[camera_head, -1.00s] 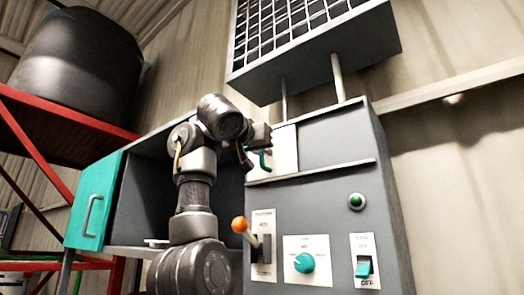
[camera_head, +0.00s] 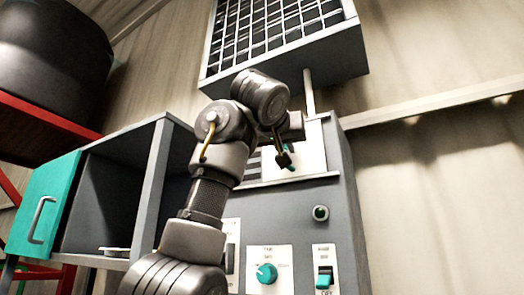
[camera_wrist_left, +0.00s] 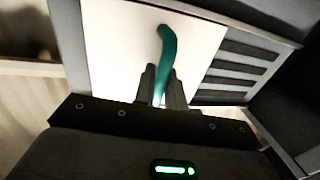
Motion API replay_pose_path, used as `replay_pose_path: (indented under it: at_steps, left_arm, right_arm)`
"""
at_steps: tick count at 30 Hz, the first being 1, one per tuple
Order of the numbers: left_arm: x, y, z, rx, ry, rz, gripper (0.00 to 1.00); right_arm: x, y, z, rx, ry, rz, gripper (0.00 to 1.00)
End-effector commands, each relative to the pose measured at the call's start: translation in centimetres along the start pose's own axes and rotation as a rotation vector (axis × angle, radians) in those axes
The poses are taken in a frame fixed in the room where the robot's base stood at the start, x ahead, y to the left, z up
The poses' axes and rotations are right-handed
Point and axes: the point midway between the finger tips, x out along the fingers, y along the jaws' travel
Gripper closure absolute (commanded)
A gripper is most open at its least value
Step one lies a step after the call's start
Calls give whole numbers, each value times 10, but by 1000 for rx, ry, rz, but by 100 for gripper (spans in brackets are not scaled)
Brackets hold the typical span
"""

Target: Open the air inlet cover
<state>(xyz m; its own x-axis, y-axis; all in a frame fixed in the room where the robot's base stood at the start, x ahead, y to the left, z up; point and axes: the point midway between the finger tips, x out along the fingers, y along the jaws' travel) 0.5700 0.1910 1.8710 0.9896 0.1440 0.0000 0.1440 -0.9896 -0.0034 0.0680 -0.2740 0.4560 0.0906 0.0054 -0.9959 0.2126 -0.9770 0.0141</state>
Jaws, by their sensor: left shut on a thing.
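The air inlet cover is a white plate (camera_head: 310,158) with a teal handle, on the upper front of the grey cabinet. It stands toward the right end of its track. Dark slots of the air inlet (camera_head: 254,165) show to its left, partly behind my arm. In the left wrist view the cover (camera_wrist_left: 112,50) lies left of the bare slots (camera_wrist_left: 235,70). My left gripper (camera_head: 287,160) is shut on the curved teal handle (camera_wrist_left: 167,45), with its fingers (camera_wrist_left: 160,75) on both sides of the handle's lower part. My right gripper is out of view.
Below the cover are a green button (camera_head: 321,213), a teal knob (camera_head: 266,273) and a teal switch (camera_head: 324,278). A grid-faced box (camera_head: 345,50) stands above on posts. An open compartment with a teal door (camera_head: 40,205) is at left.

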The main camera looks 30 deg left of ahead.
Motion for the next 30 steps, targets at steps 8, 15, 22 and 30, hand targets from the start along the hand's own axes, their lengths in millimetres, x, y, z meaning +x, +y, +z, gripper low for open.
replay_pose_path:
  at_steps: [8,15,22,30]
  left_arm:
    - [-2,6,-1,0,0,-3,100]
    - [-2,6,-1,0,1,-3,81]
    - [-2,5,-1,0,1,-3,71]
    - [-15,6,2,0,2,-3,71]
  right_arm:
    - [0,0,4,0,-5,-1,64]
    - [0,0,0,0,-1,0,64]
    - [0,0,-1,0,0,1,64]
    - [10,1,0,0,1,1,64]
